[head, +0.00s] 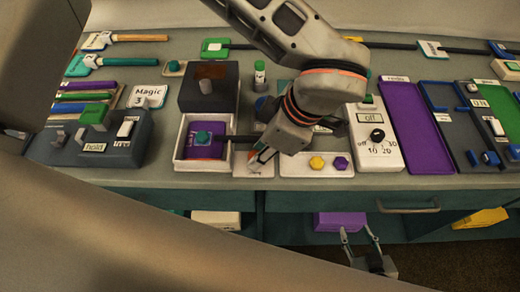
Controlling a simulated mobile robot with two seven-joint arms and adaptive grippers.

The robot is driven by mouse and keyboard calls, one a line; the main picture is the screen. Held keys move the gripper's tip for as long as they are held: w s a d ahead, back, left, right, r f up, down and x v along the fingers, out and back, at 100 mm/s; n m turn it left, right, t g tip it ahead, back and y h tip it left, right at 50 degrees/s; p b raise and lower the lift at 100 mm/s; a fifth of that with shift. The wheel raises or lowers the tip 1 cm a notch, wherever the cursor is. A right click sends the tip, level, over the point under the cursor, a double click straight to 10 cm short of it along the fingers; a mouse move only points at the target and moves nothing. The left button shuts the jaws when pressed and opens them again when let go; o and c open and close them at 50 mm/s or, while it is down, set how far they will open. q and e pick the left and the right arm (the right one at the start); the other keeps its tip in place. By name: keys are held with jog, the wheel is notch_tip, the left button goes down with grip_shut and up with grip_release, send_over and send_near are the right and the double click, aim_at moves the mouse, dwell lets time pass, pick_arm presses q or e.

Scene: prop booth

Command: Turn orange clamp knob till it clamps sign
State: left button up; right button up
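No other orange knob shows, and I cannot identify the sign to be clamped. My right gripper (358,236) is open and empty below the counter edge, in front of a purple block (340,222) on the lower shelf.
Left of my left gripper is a white tray (178,160) with a purple piece and teal knob. Right of it, a white plate (318,171) has yellow and purple knobs, then a white dial box (378,158). A dark box (205,100) stands behind. The counter is crowded.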

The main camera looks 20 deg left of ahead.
pick_arm(q)
jog(key=o, duration=1.1)
jog(key=shift+o, duration=0.2)
jog(key=v, duration=1.2)
jog(key=shift+s, duration=0.1)
